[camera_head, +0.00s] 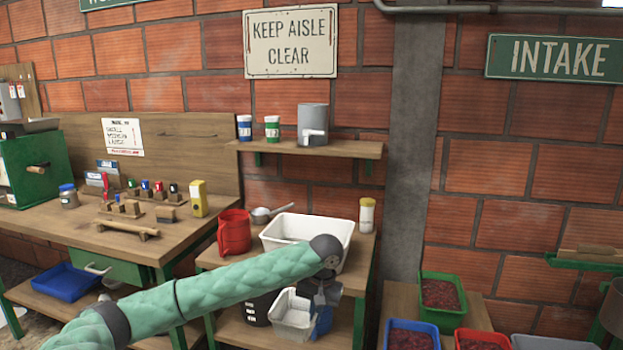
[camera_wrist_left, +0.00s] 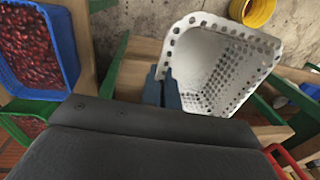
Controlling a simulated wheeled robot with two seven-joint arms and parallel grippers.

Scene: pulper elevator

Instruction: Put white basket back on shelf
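The small white perforated basket (camera_head: 291,317) is low beside the workbench, at its lower shelf level. It also shows in the left wrist view (camera_wrist_left: 222,62), tilted, with its open inside facing the camera. My left gripper (camera_head: 322,300) points down at the basket's right side. In the left wrist view its two fingers (camera_wrist_left: 163,90) are close together at the basket's near rim, apparently with the wall between them. Whether the basket's bottom rests on the lower shelf (camera_head: 255,338) is hidden. My right gripper is in neither view.
A larger white tub (camera_head: 285,229), a red jug (camera_head: 234,232) and a shaker (camera_head: 366,215) stand on the bench above. A wall shelf (camera_head: 350,149) holds two cups and a grey container, with bare room at its right end. Cherry-filled crates (camera_head: 443,292) stand at right.

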